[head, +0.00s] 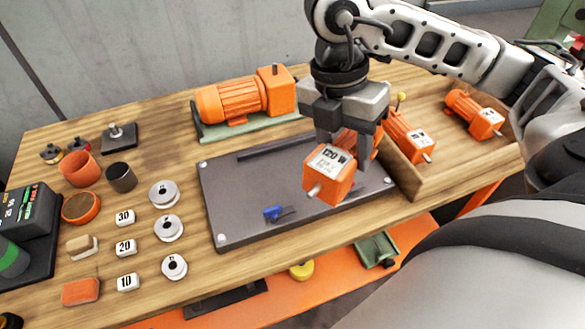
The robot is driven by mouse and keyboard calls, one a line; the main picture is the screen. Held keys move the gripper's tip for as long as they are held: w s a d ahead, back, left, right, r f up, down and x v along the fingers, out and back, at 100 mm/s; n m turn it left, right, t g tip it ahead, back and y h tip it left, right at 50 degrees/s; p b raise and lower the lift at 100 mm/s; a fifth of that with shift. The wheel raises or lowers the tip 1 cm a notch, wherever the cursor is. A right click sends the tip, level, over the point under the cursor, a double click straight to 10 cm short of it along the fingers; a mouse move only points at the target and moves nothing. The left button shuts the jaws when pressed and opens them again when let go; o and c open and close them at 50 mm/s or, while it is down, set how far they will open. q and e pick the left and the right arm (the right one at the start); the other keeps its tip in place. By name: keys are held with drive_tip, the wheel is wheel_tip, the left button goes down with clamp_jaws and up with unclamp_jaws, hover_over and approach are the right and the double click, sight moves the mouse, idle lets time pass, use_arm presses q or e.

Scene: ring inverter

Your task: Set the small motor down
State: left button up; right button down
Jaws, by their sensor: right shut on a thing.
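A small orange motor with a white "120 W" label (326,178) hangs in my right gripper (350,137). The gripper is shut on its rear part, which the fingers partly hide. The motor is over the right part of a dark grey plate (235,207); I cannot tell whether it touches the plate. Its shaft points toward the lower left. Two other small orange motors, one in the left part (409,137) and one in the right part (474,114), lie in a wooden tray (455,166) at the right. My left gripper is not in view.
A large orange motor (235,100) stands on a green base behind the plate. A small blue part (273,212) lies on the plate. Grey pulleys (168,228), number blocks (125,248) and cups (121,177) fill the table's left side.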

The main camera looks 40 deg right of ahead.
drive_tip(key=m, duration=0.4)
drive_tip(key=s+d+m+y, duration=0.1)
drive_tip(key=m, duration=0.1)
drive_tip(key=shift+s+r, duration=0.1)
drive_tip(key=shift+r, duration=0.25)
drive_tip(key=w+f, duration=0.3)
drive_tip(key=w, duration=0.1)
drive_tip(key=w+a+f, duration=0.1)
drive_tip(key=w+f, duration=0.1)
drive_tip(key=w, duration=0.2)
drive_tip(key=w+a+f, duration=0.1)
drive_tip(key=w+f, duration=0.2)
drive_tip(key=w, duration=0.2)
drive_tip(key=shift+a+f, duration=0.15)
drive_tip(key=shift+f, duration=0.2)
drive_tip(key=shift+w+f, duration=0.3)
drive_tip(key=shift+f, duration=0.15)
wheel_tip(320, 180, down, 3)
drive_tip(key=shift+w+a+r+p, duration=0.1)
drive_tip(key=shift+p, duration=0.3)
drive_tip(key=shift+f, duration=0.3)
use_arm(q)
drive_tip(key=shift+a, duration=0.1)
use_arm(e)
drive_tip(key=shift+f, duration=0.1)
